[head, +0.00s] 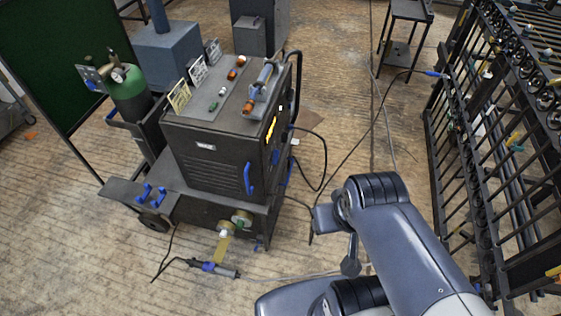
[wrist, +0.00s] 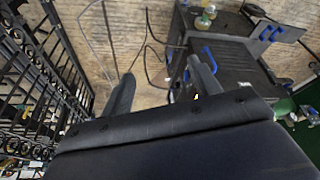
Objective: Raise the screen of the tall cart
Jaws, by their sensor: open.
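A tall dark cart (head: 215,150) stands left of centre in the head view, with a boxy black machine body and a blue handle (head: 249,178) on its front side. It also shows in the wrist view (wrist: 232,62), at the upper right. I cannot tell which part is its screen; several small upright plates (head: 180,97) stand along its top edge. My gripper (wrist: 163,86) is open in the wrist view, with nothing between its two fingers. The cart lies beyond and right of the fingers there, and they look apart from it.
A black scroll gate (head: 490,150) stands at the right. A green panel (head: 60,60) and a green-topped cylinder (head: 128,90) are at the left. A hose and torch (head: 212,268) lie on the floor near the cart. Wooden floor (head: 345,125) is mostly clear between cart and gate.

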